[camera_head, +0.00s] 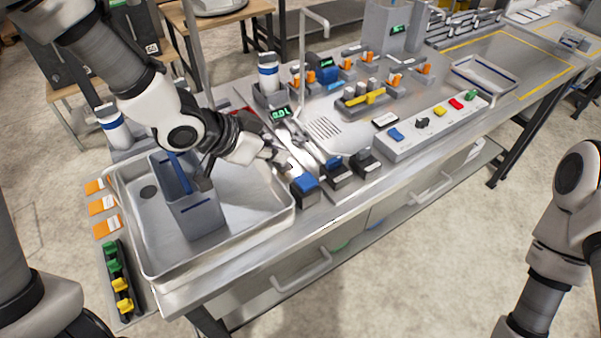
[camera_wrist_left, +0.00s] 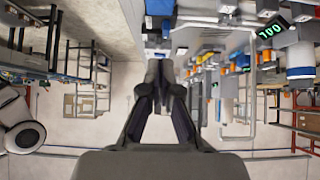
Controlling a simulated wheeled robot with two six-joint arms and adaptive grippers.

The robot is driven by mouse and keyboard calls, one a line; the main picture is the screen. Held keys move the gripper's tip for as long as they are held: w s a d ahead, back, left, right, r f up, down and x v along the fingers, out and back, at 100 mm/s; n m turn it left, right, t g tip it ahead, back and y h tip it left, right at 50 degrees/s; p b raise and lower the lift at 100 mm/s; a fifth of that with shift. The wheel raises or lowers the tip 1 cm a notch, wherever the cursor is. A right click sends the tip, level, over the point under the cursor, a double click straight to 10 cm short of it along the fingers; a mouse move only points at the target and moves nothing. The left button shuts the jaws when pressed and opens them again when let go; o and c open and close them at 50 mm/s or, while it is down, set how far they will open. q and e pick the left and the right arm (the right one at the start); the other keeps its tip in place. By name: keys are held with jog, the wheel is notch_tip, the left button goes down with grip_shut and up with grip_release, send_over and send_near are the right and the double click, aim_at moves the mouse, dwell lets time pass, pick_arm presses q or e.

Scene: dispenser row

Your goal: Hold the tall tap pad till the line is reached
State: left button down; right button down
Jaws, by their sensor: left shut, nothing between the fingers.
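A grey container (camera_head: 203,215) with a dark blue line on its front stands in the metal sink (camera_head: 262,222). A tall grey tap post (camera_head: 191,45) rises behind it; the arm partly hides the post. A dark block with a blue top pad (camera_head: 306,182) sits at the counter's front edge, right of the sink. My left gripper (camera_head: 287,166) is shut and empty, its fingertips beside this pad; I cannot tell whether they touch it. The shut fingers also show in the left wrist view (camera_wrist_left: 158,72). My right gripper is out of view.
More dark pad blocks (camera_head: 368,161) stand to the right along the edge. A green-lit display (camera_head: 281,113) is behind the gripper. A thin arched pipe (camera_head: 303,50) rises mid-counter. A button panel (camera_head: 425,127) and an empty tray (camera_head: 486,76) lie farther right.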

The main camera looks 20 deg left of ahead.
pick_arm(q)
send_over(311, 178)
jog(key=s+a, duration=0.2)
jog(key=f, duration=0.5)
jog(key=shift+d+f, duration=0.2)
notch_tip(311, 178, down, 3)
jog(key=shift+r, duration=0.1)
jog(key=shift+a+f, duration=0.2)
jog(key=shift+f, duration=0.3)
jog(key=shift+d, duration=0.1)
